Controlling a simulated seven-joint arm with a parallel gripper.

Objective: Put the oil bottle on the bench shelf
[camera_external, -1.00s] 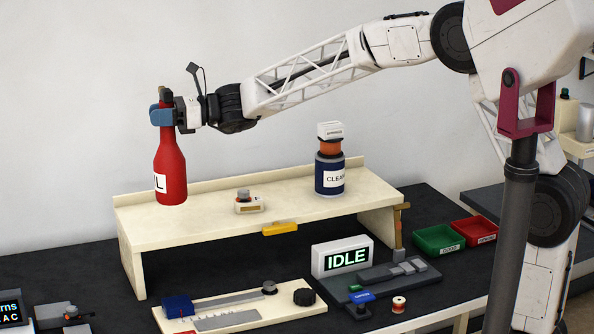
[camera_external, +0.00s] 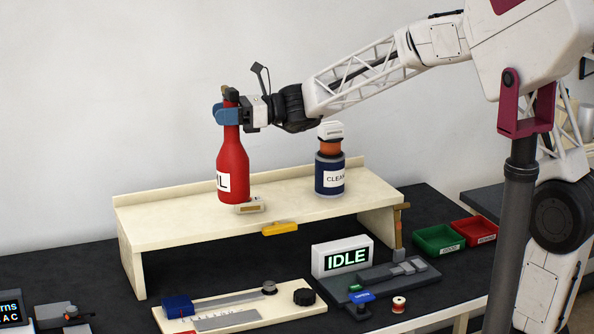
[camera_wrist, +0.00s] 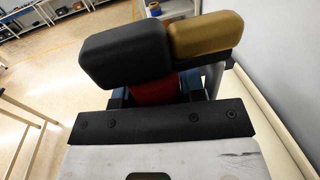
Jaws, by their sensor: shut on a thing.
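The oil bottle (camera_external: 233,165) is red with a white label and hangs upright in the external view. My gripper (camera_external: 228,114) is shut on its neck near the top. In the wrist view, the bottle's dark and tan top (camera_wrist: 125,52) fills the upper middle, with a bit of red below it between the blue fingers. The bench shelf (camera_external: 180,215) is a cream raised board on legs. The bottle's base overlaps the shelf's middle-left part in the picture; I cannot tell whether it touches.
A small cream device (camera_external: 250,206) is partly hidden behind the bottle's base. A dark blue cleaner can (camera_external: 330,180) stands on the shelf to the right. A yellow object (camera_external: 280,228) is at the shelf's front edge. The shelf's left end is clear.

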